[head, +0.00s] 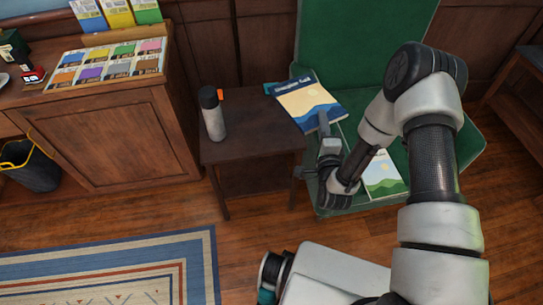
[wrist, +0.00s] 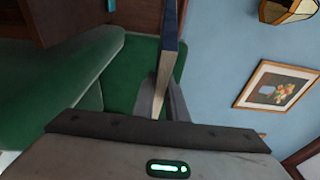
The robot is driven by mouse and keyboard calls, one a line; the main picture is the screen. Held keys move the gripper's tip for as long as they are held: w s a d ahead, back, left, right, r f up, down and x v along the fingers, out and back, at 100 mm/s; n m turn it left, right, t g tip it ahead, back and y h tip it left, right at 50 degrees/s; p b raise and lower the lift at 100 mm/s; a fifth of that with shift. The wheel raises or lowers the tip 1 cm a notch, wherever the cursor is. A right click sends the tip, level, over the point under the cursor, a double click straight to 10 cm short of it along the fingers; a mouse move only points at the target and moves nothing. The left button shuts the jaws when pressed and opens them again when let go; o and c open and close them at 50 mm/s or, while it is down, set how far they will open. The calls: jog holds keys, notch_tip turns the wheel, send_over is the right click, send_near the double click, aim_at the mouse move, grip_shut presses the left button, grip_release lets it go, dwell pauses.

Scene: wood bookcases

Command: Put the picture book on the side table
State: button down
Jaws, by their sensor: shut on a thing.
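The picture book (head: 306,101), with a cream and blue illustrated cover, is held by one edge in my gripper (head: 324,127). In the head view it appears over the gap between the side table and the green chair. In the wrist view the book (wrist: 171,38) shows edge-on between the fingers (wrist: 165,105), which are shut on it. The dark wood side table (head: 250,135) stands left of the chair, and its top is partly bare. How high the book is above the tabletop is hard to tell.
Another book with green hills (head: 382,178) lies on the green chair (head: 442,150). A wood cabinet (head: 125,135) is at left.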

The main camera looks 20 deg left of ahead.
jog(key=s+a+f+y+b, duration=0.1)
jog(key=a+f+b, duration=0.1)
jog(key=f, duration=0.5)
jog(key=s+a+f+n+g+y+b, duration=0.1)
jog(key=a+f+b, duration=0.1)
jog(key=a+f, duration=0.2)
jog(key=s+a+f+n+b, duration=0.1)
jog(key=a+f+b, duration=0.2)
jog(key=f, duration=0.6)
jog(key=shift+a+f+y, duration=0.25)
jog(key=shift+f+y, duration=0.1)
jog(key=shift+y, duration=0.05)
jog(key=shift+f, duration=0.1)
jog(key=shift+f+b, duration=0.15)
jog(key=shift+b, duration=0.25)
jog(key=c, duration=1.8)
grip_release()
jog(key=shift+o, duration=0.2)
